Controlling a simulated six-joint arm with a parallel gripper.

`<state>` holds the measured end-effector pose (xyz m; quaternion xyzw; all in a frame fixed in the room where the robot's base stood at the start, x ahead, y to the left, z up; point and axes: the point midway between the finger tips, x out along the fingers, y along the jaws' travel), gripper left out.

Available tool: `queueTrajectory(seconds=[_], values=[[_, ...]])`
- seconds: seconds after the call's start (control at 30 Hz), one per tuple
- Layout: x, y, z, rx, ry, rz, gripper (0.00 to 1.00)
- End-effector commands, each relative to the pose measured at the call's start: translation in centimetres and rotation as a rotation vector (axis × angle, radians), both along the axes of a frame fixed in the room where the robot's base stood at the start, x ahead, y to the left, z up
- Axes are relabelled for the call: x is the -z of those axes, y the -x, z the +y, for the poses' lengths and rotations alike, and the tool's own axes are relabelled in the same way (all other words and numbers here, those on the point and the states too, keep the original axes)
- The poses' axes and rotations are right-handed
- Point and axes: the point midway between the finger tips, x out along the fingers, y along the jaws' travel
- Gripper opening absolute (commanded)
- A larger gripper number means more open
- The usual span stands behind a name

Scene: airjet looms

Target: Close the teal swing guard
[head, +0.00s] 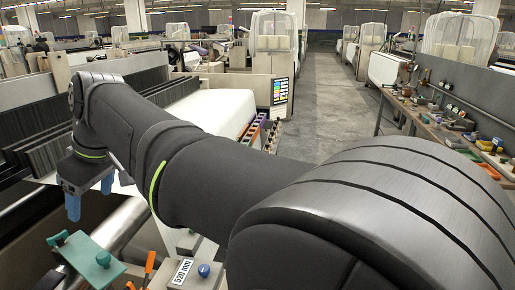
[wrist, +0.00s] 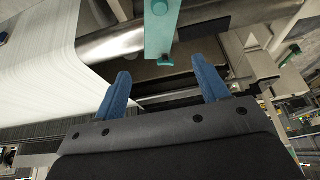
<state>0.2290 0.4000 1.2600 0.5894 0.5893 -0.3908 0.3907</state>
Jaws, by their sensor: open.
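The teal swing guard (head: 92,262) is a flat teal plate with a teal knob, at the lower left of the head view. It also shows in the wrist view (wrist: 161,38) as a teal bar at the top centre, with a small teal knob near its lower end. My gripper (head: 90,196) has blue fingers and is above and slightly behind the guard in the head view. In the wrist view my gripper (wrist: 160,78) is open and empty, with the guard's end beyond the gap between its fingertips. I cannot tell how far the guard is swung.
A metal roller (head: 118,225) runs close beside the guard. White woven cloth (wrist: 40,60) fills the left of the wrist view. A "520 mm" label (head: 181,272), a blue knob (head: 204,270) and an orange handle (head: 150,263) are nearby. A tool bench (head: 450,125) stands right; the aisle (head: 335,110) is clear.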

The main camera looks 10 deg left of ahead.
Motion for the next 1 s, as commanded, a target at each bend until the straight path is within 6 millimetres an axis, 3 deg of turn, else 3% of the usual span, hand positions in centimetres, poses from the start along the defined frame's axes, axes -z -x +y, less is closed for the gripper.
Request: queueTrajectory(seconds=[0.03,0.17,0.33,0.7,1.0], values=[[0.0,0.0,0.0,0.002,0.001,0.002,0.57],[0.3,-0.5,0.2,0.065,0.022,0.038,0.31],[1.1,-2.3,1.0,0.328,0.113,0.174,0.0],[3.4,-6.9,2.1,1.096,0.391,0.434,0.0],[4.4,-8.7,2.2,1.438,0.51,0.485,0.0]])
